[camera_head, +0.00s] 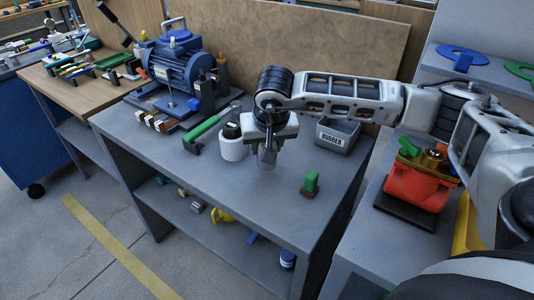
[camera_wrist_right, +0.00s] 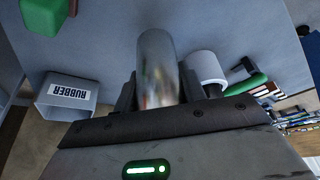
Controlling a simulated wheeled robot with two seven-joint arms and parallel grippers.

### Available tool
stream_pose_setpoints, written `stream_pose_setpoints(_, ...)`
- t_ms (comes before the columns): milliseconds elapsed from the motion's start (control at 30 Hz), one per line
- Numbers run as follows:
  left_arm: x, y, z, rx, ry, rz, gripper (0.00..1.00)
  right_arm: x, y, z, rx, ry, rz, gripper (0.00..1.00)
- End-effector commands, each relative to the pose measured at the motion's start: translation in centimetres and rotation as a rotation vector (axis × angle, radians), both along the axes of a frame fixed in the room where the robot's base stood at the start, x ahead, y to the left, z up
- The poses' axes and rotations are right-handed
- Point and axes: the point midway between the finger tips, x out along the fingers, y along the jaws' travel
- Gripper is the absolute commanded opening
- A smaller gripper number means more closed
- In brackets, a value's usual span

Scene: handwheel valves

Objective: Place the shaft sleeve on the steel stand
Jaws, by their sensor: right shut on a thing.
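The shaft sleeve, a shiny metal cylinder (camera_head: 267,158), hangs below my right gripper (camera_head: 268,148) over the grey workbench (camera_head: 225,190). In the right wrist view the sleeve (camera_wrist_right: 157,68) stands between the two dark fingers of my right gripper (camera_wrist_right: 158,90), which is shut on it. I cannot tell from the head view whether its lower end touches the bench. I cannot pick out a separate steel stand with certainty; the grey bench has a flat top and a lower shelf. My left gripper is not in view.
A white cylinder (camera_head: 232,147) and a green-handled hammer (camera_head: 201,131) are left of the sleeve. A RUBBER box (camera_head: 337,135) is behind right. A green block (camera_head: 311,181) on a brown base is front right. A blue motor (camera_head: 178,62) stands back left. The bench's front is clear.

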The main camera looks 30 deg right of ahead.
Motion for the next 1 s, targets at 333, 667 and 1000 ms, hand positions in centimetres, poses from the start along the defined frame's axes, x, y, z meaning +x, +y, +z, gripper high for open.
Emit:
stream_pose_setpoints(333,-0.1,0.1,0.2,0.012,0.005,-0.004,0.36,0.0,-0.2,-3.3,0.000,0.000,-0.002,0.14)
stream_pose_setpoints(667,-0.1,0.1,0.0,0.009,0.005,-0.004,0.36,0.0,-0.2,-3.5,0.000,0.001,-0.002,0.54)
stream_pose_setpoints(1000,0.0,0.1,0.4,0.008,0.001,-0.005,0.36,0.0,-0.2,-3.3,0.000,0.001,-0.002,0.62)
